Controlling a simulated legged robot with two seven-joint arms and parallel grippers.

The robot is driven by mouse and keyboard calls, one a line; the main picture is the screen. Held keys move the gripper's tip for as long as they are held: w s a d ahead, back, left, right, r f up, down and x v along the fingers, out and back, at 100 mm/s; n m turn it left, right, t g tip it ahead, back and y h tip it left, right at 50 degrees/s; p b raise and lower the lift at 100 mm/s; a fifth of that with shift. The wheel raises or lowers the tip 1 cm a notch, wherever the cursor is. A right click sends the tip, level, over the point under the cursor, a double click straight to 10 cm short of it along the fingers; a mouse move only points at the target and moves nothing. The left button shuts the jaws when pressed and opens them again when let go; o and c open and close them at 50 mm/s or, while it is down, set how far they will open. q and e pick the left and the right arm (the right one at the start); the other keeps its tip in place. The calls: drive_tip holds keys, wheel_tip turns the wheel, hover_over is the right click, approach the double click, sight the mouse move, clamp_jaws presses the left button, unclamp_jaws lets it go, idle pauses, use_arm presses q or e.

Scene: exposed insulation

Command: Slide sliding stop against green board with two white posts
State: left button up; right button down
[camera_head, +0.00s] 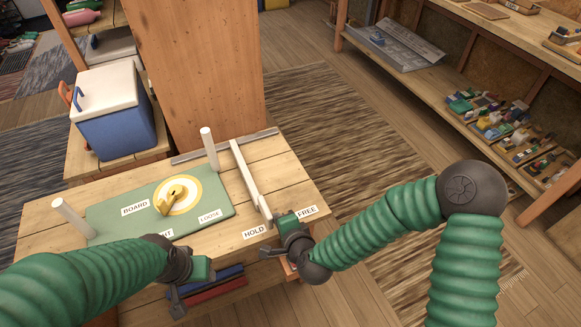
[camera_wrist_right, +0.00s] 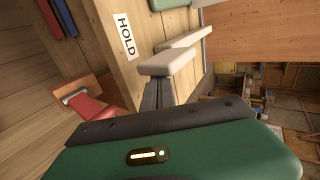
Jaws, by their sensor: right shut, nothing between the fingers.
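The green board (camera_head: 112,217) lies on the wooden bench, with one white post (camera_head: 74,218) at its left end and another (camera_head: 209,149) at its far right. The sliding stop (camera_head: 246,177) is a pale bar right of the board, with a narrow strip of bare wood between them. It also shows in the right wrist view (camera_wrist_right: 166,62). My right gripper (camera_head: 285,222) is shut and empty at the stop's near end, on its right side; whether it touches is unclear. My left gripper (camera_head: 177,297) is at the bench's front edge; its fingers are unclear.
A yellow knob (camera_head: 172,197) sits on a round dial on the board. A metal rail (camera_head: 187,157) runs along the back. A blue cooler (camera_head: 116,128) stands behind left.

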drive_tip(key=shift+s+a, duration=0.25)
drive_tip(key=shift+a, duration=0.45)
drive_tip(key=shift+s+a, duration=0.2)
drive_tip(key=shift+a, duration=0.45)
drive_tip(key=shift+s+a, duration=0.25)
drive_tip(key=shift+a, duration=0.45)
drive_tip(key=shift+s+a, duration=0.1)
drive_tip(key=shift+a, duration=0.15)
drive_tip(key=shift+s+a, duration=0.15)
drive_tip(key=shift+a, duration=0.2)
drive_tip(key=shift+w+d+p, duration=0.15)
drive_tip(key=shift+w+d, duration=0.1)
drive_tip(key=shift+d, duration=0.35)
drive_tip(key=shift+w+d+p, duration=0.15)
drive_tip(key=shift+w+d, duration=0.05)
drive_tip(key=shift+d, duration=0.35)
drive_tip(key=shift+r, duration=0.1)
